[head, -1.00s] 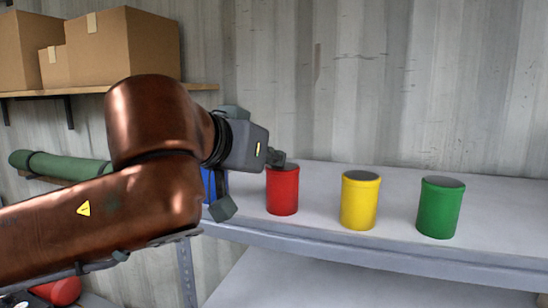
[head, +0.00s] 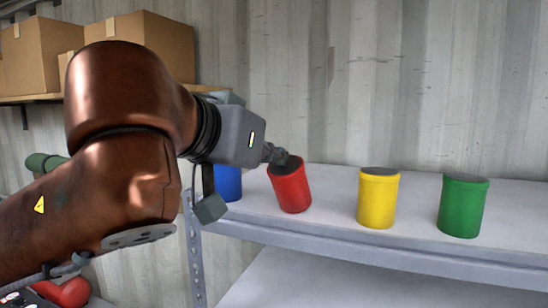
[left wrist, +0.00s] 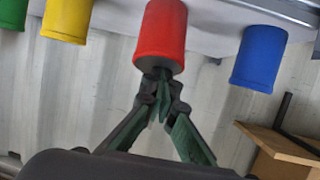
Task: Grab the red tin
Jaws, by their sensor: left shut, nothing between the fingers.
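The red tin (head: 290,188) stands tilted on the shelf, its dark top leaning left in the head view. It also shows in the left wrist view (left wrist: 162,30), with its dark top facing my fingers. My left gripper (head: 276,154) is at the top of the red tin. In the left wrist view its green-black fingers (left wrist: 160,95) are closed together, the tips at the tin's dark top and seemingly touching it. Nothing shows held between them. My right gripper is not in view.
A blue tin (head: 228,184) is left of the red tin, partly hidden by my gripper. A yellow tin (head: 378,200) and a green tin (head: 463,208) stand to the right on the grey shelf (head: 415,235). A corrugated wall rises behind. Cardboard boxes (head: 150,35) sit upper left.

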